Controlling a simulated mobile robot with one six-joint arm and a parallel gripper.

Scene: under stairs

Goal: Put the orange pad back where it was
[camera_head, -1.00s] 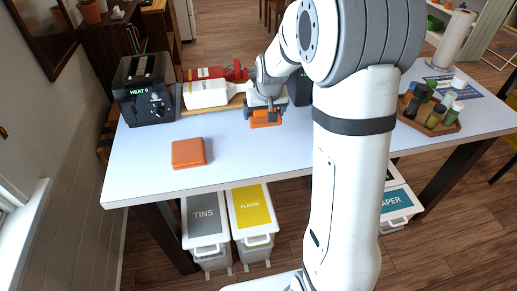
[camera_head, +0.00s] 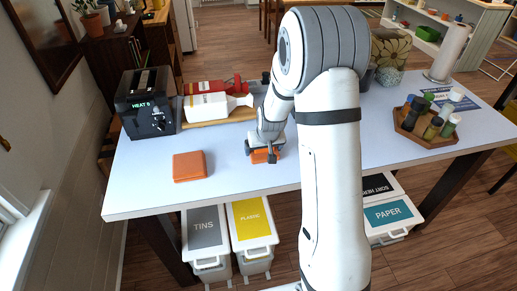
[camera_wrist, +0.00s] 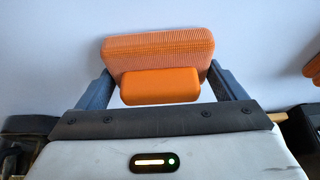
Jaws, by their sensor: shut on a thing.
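My gripper (camera_head: 263,150) is shut on an orange pad (camera_head: 264,156) over the front middle of the white table. In the wrist view this held pad (camera_wrist: 160,43) is a ribbed orange slab with a smooth orange block (camera_wrist: 160,86) on its near side, between the two fingers of my gripper (camera_wrist: 160,88). I cannot tell whether the held pad touches the tabletop. A second, flat square orange pad (camera_head: 190,166) lies on the table left of my gripper, near the front edge. Part of an orange thing (camera_wrist: 313,67) shows at the wrist view's right edge.
The table (camera_head: 140,190) is bare around the square pad. A tray of jars (camera_head: 425,138) is at the right. Labelled bins (camera_head: 250,222) stand underneath.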

